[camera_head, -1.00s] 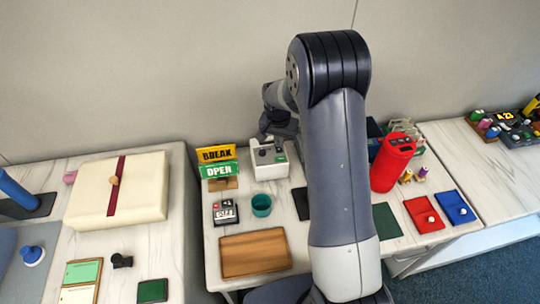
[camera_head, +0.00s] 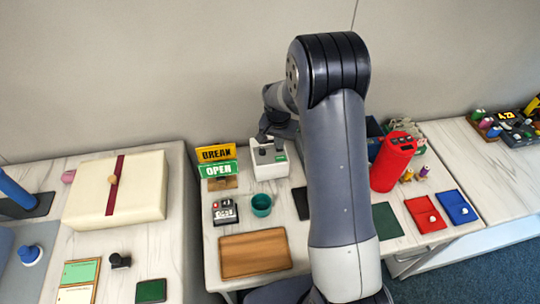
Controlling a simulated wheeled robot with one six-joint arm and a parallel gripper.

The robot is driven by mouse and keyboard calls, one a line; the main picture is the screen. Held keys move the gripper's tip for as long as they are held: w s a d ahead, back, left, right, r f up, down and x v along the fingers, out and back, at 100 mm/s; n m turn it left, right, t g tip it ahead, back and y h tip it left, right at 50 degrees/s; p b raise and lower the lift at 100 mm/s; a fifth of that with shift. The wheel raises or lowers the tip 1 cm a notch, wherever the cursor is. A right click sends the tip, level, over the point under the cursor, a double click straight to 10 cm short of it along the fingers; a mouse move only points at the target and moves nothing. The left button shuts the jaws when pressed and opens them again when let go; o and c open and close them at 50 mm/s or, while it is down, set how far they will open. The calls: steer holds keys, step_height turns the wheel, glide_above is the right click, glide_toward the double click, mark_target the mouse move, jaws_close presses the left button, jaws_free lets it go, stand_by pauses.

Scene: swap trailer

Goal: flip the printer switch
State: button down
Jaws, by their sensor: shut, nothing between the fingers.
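The printer looks to be the small white box (camera_head: 270,168) with a dark top panel and a green label, at the back of the middle table beside the sign. A small dark knob or lever shows on its top panel; its exact position is too small to tell. My gripper (camera_head: 266,141) is shut and empty, at the box's top from behind and above. I cannot tell whether its fingertips touch the switch. My arm hides part of the table right of the box.
A yellow and green BREAK/OPEN sign (camera_head: 217,160) stands close on the left. A teal cup (camera_head: 261,205), a small black-and-white device (camera_head: 224,211) and a wooden board (camera_head: 255,253) lie in front. A red cylinder (camera_head: 393,162) stands to the right of my arm.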

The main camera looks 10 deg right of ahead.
steer(key=shift+f, duration=0.35)
steer(key=shift+r, duration=0.1)
steer(key=shift+r+p, duration=1.75)
steer(key=shift+r, duration=1.7)
steer(key=shift+f, duration=0.2)
step_height(320, 180, down, 7)
steer(key=b, duration=0.4)
steer(key=shift+r, duration=0.2)
